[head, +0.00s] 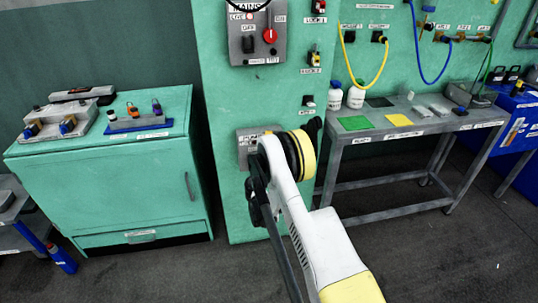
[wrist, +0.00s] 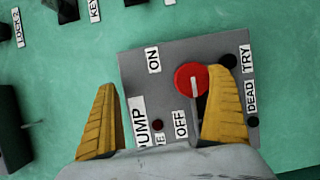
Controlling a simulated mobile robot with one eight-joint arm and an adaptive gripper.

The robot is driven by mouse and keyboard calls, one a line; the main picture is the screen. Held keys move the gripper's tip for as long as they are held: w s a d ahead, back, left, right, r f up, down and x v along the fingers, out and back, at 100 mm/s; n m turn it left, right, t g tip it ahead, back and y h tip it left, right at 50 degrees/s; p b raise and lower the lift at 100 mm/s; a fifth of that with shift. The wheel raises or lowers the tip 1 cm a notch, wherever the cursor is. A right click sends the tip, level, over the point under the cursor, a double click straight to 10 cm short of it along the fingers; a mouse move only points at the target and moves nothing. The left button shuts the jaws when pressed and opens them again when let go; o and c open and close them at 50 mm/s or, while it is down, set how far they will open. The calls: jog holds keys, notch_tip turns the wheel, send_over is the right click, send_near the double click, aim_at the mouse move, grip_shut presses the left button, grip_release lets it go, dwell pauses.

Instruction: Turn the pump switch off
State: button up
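The grey pump panel (wrist: 218,62) is on the green wall, with PUMP, ON, OFF, TRY and DEAD labels in the wrist view. Its red round switch (wrist: 185,77) has a pale mark running from near its middle toward its lower edge, on the side of the OFF label (wrist: 181,124). The ON label (wrist: 153,59) is up and left of it. My gripper (wrist: 160,100) is open, with yellow fingers apart. The right finger overlaps the switch's lower right edge in the picture; I cannot tell whether they touch. In the head view the panel (head: 243,150) is partly hidden behind my arm.
A mains panel (head: 246,47) with another red knob (head: 270,36) is above. A green cabinet (head: 120,185) stands at left, and a grey bench (head: 350,138) with bottles and coloured pads at right. A dark lamp (wrist: 157,125) sits beside the PUMP label.

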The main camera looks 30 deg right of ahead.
jog(key=r, duration=0.2)
jog(key=w+r, duration=0.1)
jog(key=r, duration=0.2)
jog(key=a+r, duration=0.1)
jog(key=s+r, duration=0.1)
jog(key=shift+s+a+r+t, duration=0.2)
jog(key=shift+a+r+t, duration=0.2)
jog(key=c, duration=0.4)
jog(key=shift+d+f, duration=0.2)
jog(key=shift+f, duration=0.1)
jog(key=shift+c, duration=0.2)
jog(key=shift+a+f, duration=0.1)
jog(key=shift+f, duration=0.05)
jog(key=s+a+r, duration=0.3)
jog(key=s+r, duration=0.1)
jog(key=s, duration=0.6)
jog(key=shift+s, duration=0.3)
jog(key=shift+r, duration=0.2)
